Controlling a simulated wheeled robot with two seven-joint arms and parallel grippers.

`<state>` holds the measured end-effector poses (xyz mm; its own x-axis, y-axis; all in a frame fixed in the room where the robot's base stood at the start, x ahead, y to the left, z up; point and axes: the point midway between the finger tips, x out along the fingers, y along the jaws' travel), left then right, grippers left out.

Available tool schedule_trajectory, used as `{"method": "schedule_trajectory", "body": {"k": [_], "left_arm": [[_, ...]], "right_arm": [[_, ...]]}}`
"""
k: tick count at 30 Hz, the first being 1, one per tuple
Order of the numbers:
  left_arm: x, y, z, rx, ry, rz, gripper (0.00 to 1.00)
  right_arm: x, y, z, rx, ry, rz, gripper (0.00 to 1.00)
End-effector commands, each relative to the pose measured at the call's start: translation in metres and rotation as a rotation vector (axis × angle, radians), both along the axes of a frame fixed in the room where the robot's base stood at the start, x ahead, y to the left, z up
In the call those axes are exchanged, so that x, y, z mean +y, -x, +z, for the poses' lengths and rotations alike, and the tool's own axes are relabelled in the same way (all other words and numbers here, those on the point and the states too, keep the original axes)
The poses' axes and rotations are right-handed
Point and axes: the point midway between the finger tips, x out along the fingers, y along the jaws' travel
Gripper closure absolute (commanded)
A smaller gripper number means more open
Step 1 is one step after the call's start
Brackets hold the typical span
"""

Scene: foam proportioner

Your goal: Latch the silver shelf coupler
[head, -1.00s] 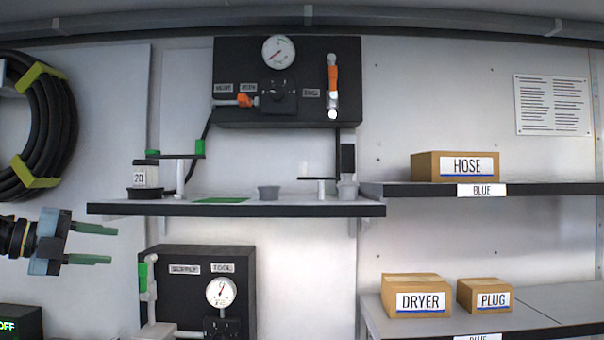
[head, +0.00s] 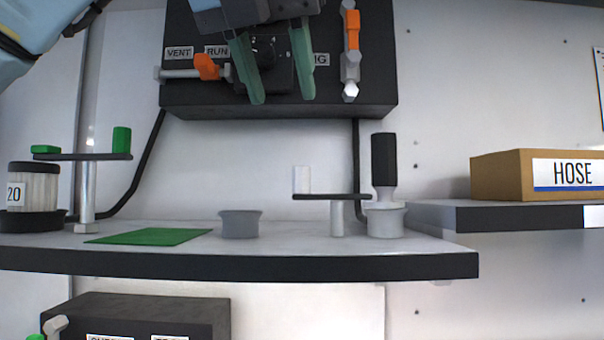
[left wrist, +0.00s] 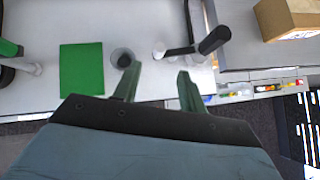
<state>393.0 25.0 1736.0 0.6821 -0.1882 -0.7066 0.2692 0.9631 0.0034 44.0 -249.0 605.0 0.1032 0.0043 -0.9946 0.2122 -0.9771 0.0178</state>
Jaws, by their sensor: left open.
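At the right of the shelf (head: 300,262), a silver-grey round socket (head: 385,222) holds an upright fitting with a black grip (head: 384,160). Just left of it, a flat dark lever (head: 330,197) with a white tab sits on a short silver post (head: 337,220); its end reaches over or beside the socket. In the left wrist view, the black grip (left wrist: 214,40) and lever (left wrist: 180,51) lie ahead and right of centre. My left gripper (head: 282,97) is open and empty, high above the shelf before the black panel. My right gripper is out of view.
An empty grey cup (head: 240,224) and green mat (head: 150,237) are on the shelf. At left stand a canister marked 20 (head: 34,188) and a green-tabbed lever (head: 85,156). The panel (head: 280,105) has orange-handled valves. A HOSE box (head: 540,175) is at right.

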Motion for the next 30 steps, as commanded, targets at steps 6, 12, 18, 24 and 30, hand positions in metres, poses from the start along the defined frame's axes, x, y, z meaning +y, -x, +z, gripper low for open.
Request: {"method": "schedule_trajectory", "body": {"k": [6,12,18,24,30], "left_arm": [[-0.007,-0.025,-0.026,0.006,-0.001,-0.002,0.58],[-0.015,-0.054,-0.057,0.006,0.0,-0.003,0.58],[-0.021,-0.077,-0.08,0.005,0.002,-0.004,0.58],[-0.024,-0.087,-0.091,0.003,0.001,-0.004,0.58],[-0.024,-0.088,-0.092,0.003,0.002,-0.003,0.58]], "right_arm": [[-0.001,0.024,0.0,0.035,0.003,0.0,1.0],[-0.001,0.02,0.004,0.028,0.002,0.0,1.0],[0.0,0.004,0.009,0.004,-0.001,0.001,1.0],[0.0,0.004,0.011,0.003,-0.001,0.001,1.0],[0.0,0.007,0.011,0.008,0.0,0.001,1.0]]}}
